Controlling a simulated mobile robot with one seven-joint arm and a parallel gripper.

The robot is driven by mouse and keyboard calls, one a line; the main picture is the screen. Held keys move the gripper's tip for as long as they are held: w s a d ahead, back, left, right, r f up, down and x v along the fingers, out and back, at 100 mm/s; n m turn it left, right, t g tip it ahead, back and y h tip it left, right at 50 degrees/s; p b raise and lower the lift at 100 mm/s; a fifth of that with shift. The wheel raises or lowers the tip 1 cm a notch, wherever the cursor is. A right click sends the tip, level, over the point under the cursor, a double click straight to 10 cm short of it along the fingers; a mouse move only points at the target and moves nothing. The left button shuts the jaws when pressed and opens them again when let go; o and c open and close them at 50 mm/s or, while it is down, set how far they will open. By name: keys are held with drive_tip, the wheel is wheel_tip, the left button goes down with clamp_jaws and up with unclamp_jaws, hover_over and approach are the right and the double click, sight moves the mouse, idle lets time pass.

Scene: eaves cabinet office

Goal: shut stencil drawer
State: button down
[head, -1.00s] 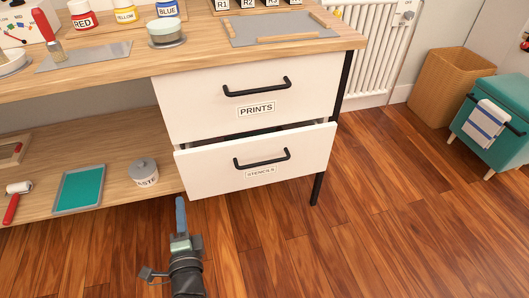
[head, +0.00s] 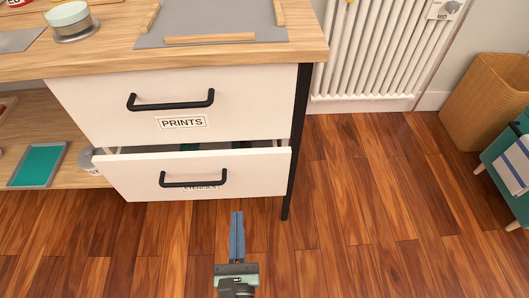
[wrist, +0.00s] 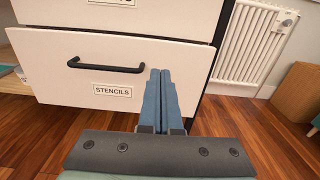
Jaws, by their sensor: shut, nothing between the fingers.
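The stencil drawer (head: 255,173) is the lower white drawer and stands partly open, with a dark gap above its front. Its black bar handle (head: 193,181) partly covers the label in the head view. In the wrist view the STENCILS label (wrist: 113,90) reads clearly below the handle (wrist: 106,66). My gripper (head: 237,214) is shut and empty, its blue fingers together. In the head view it is in front of and below the drawer front, right of the handle. In the wrist view the fingertips (wrist: 160,72) overlap the drawer's right part; I cannot tell whether they touch.
The PRINTS drawer (head: 180,100) above is shut. A black desk leg (head: 296,140) stands right of the drawers. A white radiator (head: 372,50), a wicker basket (head: 487,100) and a teal stool (head: 515,165) are farther right. The wooden floor (head: 380,220) between is clear.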

approach(238, 158)
drive_tip(key=w, duration=0.6)
drive_tip(key=shift+w+r+b, duration=0.1)
drive_tip(key=shift+w+b, duration=0.15)
drive_tip(key=shift+b, duration=0.15)
drive_tip(key=shift+w, duration=0.15)
drive_tip(key=w+b, duration=0.1)
drive_tip(key=w, duration=0.3)
drive_tip(key=shift+w, duration=0.25)
drive_tip(key=shift+w+r, duration=0.1)
drive_tip(key=shift+r, duration=0.15)
